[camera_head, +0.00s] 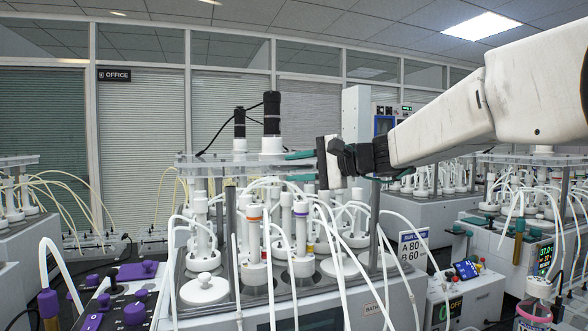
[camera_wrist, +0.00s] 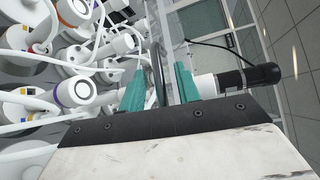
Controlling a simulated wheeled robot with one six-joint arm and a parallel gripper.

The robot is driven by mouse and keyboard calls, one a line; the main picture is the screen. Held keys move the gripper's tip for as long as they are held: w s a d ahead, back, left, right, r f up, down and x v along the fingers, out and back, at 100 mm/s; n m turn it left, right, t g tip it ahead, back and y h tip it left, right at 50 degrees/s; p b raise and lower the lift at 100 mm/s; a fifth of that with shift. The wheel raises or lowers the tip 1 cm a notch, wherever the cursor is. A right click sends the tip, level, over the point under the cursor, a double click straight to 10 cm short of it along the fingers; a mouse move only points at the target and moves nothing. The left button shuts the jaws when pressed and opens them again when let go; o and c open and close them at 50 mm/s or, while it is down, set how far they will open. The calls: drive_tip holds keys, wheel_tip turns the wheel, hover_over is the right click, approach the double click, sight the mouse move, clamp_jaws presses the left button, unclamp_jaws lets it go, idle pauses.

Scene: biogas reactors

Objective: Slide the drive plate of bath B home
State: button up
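A clear drive plate (camera_head: 215,161) lies level across the top of a bath in the head view, carrying two black motors (camera_head: 272,112) on white collars. The bath's label (camera_head: 373,308) is only partly readable, so its letter cannot be told. My gripper (camera_head: 290,166) reaches in from the right at the plate's right end, one teal finger above and one below its level. In the wrist view my gripper (camera_wrist: 160,88) has its fingers apart, with the plate's thin dark edge (camera_wrist: 158,62) between them. Small gaps seem to show on both sides; contact cannot be confirmed.
White reactor vessels (camera_head: 204,288) with looping hoses (camera_head: 335,240) crowd under the plate. A sign (camera_head: 413,248) reading A 80, B 60 stands right of the bath. A purple-knobbed unit (camera_head: 134,312) is at front left. More benches stand on both sides.

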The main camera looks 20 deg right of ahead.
drive_tip(key=shift+w+a, duration=0.3)
drive_tip(key=shift+a, duration=0.05)
clamp_jaws()
drive_tip(key=s, duration=1.3)
drive_tip(key=shift+s+f, duration=0.15)
drive_tip(key=shift+s, duration=0.15)
unclamp_jaws()
drive_tip(key=shift+s, duration=0.15)
drive_tip(key=shift+d, duration=0.15)
